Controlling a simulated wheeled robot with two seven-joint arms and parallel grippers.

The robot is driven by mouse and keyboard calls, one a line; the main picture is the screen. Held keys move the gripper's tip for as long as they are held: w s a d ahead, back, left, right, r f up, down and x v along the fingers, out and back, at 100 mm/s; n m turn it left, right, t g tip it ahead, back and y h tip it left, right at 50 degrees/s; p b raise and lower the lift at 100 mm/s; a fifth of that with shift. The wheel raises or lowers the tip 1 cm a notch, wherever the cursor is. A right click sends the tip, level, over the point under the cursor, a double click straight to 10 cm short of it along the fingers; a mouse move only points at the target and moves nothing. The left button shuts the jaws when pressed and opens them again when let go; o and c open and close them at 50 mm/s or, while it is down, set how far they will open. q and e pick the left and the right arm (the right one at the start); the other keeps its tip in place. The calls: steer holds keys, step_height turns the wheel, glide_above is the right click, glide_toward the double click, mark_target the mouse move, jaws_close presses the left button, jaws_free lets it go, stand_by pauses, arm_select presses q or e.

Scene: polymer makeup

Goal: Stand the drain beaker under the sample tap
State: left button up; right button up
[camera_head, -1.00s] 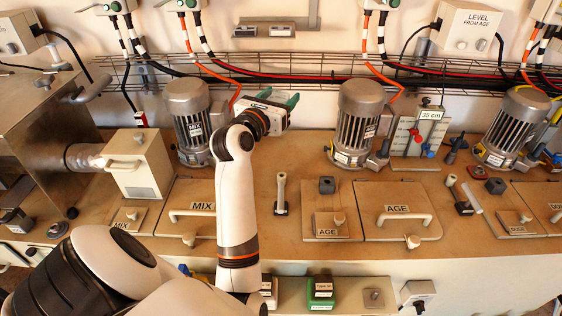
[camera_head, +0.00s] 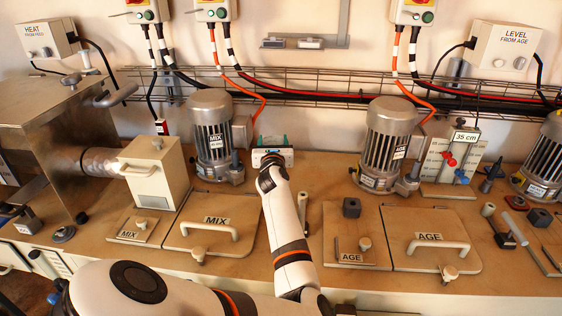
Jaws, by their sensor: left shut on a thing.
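My left gripper (camera_head: 271,142) reaches over the bench, pointing away from the camera, beside and right of the MIX motor (camera_head: 212,135). Its teal fingers just show past the hand. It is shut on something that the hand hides. I cannot make out the drain beaker anywhere. I cannot identify the sample tap for sure; a small fitting with red and blue handles (camera_head: 453,168) stands at the 35 cm panel (camera_head: 465,137). My right gripper is not in view.
The MIX lid (camera_head: 190,243) and AGE lid (camera_head: 413,257) have raised handles. The AGE motor (camera_head: 385,150) stands right of my gripper. A wire cable rack (camera_head: 330,90) runs along the back wall.

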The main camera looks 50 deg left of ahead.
arm_select(q)
steer(key=shift+f, duration=2.65)
steer(key=shift+f+b, duration=0.2)
steer(key=shift+b, duration=0.1)
steer(key=o, duration=1.1)
steer(key=shift+c, duration=0.2)
